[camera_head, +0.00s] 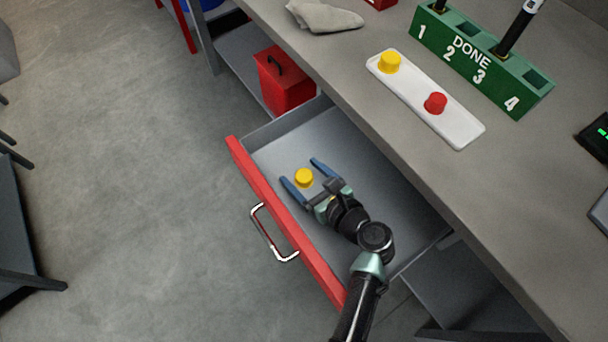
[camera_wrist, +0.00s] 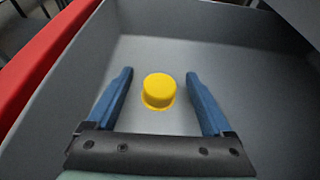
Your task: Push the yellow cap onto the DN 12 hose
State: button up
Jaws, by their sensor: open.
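A yellow cap (camera_head: 304,177) lies on the floor of the open drawer (camera_head: 385,165). My gripper (camera_head: 307,171) is inside the drawer with its two blue fingers open, one on each side of this cap. In the wrist view the cap (camera_wrist: 159,91) sits between the fingertips (camera_wrist: 158,74), with a gap to each finger. A second yellow cap (camera_head: 389,62) stands on a white tray (camera_head: 459,130) on the bench. A dark hose (camera_head: 517,32) stands in the green rack marked DONE (camera_head: 425,27); its size cannot be read.
A red cap (camera_head: 435,103) is on the same white tray. The drawer's red front (camera_head: 287,223) with its metal handle and its grey walls surround my gripper. A red box (camera_head: 284,80) stands on the shelf beyond the drawer. A grey cloth (camera_head: 325,17) lies on the bench.

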jog(key=c, duration=1.3)
jog(key=shift+r, duration=0.15)
jog(key=shift+c, duration=0.2)
